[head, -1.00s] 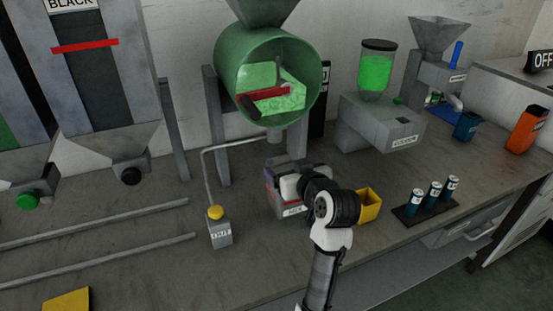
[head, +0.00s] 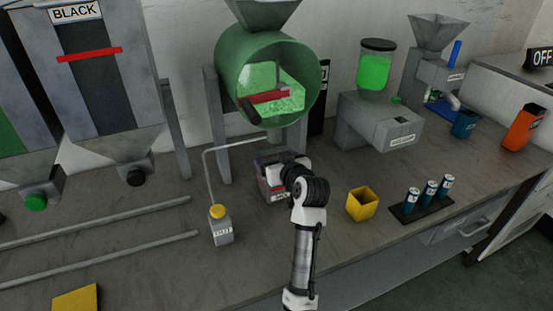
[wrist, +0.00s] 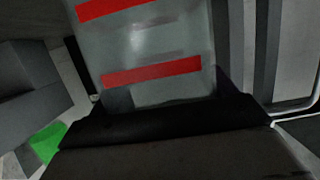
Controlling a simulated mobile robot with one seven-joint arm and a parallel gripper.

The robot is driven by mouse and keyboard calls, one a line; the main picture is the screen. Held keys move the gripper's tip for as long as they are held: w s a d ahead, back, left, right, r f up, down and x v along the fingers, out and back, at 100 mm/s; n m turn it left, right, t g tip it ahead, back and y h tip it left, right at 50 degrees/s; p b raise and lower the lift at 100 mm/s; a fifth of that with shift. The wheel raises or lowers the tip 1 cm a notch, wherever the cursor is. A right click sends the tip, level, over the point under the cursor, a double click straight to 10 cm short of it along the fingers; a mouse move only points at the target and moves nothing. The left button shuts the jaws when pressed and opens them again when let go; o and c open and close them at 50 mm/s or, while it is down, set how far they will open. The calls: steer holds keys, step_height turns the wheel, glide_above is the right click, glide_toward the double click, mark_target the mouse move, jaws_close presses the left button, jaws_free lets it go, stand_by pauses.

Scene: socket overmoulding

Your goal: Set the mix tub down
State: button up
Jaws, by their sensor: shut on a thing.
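The mix tub (head: 272,188) is a grey box with a pale label on its front, below the green drum mixer in the head view. My wrist covers part of it. In the wrist view a pale grey wall with two red bands, which I take as the tub (wrist: 150,45), fills the upper middle, close against the dark fingers. My gripper (wrist: 165,112) is shut on the tub. In the head view the fingers are hidden behind my wrist. I cannot tell whether the tub's base touches the bench.
The green drum mixer (head: 232,75) stands behind the tub. A yellow-capped bottle (head: 221,228) is to the left. A yellow cup (head: 362,207) and a rack of blue cylinders (head: 408,214) are to the right. Bare bench (head: 170,270) lies at the front left.

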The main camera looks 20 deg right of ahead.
steer(key=shift+f, duration=0.1)
steer(key=o, duration=1.3)
steer(key=shift+c, duration=0.2)
steer(key=shift+r, duration=0.25)
steer(key=b+v, duration=0.2)
steer(key=v, duration=1)
steer(key=shift+f, duration=0.1)
